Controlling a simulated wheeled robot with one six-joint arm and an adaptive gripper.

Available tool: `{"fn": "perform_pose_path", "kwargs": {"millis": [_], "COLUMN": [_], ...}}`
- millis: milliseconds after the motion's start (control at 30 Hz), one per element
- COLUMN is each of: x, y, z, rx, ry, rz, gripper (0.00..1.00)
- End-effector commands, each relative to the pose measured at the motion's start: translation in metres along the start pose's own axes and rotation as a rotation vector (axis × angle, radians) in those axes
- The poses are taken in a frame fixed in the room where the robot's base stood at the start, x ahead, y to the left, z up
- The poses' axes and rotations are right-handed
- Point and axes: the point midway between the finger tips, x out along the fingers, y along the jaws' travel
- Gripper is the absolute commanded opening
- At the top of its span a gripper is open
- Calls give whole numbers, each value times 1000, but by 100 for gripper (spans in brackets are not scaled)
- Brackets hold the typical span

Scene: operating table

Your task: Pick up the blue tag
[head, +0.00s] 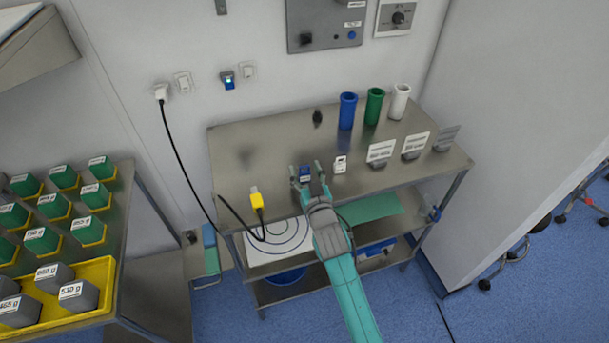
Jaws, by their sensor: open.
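The blue tag (304,175) is a small dark-blue block with a pale mark, on the steel table near its middle. My gripper (308,169) reaches in from the front with its fingers open. The blue tag appears between the fingers, nearer the left one. I cannot tell whether either finger touches it or how high the fingers are above the table. A white tag (340,164) of similar size stands just right of the gripper.
The steel table (270,135) also holds blue (347,111), green (374,106) and white (399,101) cylinders at the back right, and label stands (380,153). The back left is mostly clear.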

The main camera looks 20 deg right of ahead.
Motion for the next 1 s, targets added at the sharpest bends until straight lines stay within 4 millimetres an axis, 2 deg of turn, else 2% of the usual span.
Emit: {"fn": "perform_pose_path", "kwargs": {"millis": [133, 300, 367, 733, 867, 1000], "x": [0, 0, 0, 0, 0, 0], "y": [0, 0, 0, 0, 0, 0], "z": [0, 0, 0, -5, -22, -49], "rx": [0, 0, 0, 0, 0, 0], "ry": [0, 0, 0, 2, 5, 6], "rz": [0, 0, 0, 0, 1, 1], "gripper": [60, 18, 6, 6, 6, 6]}}
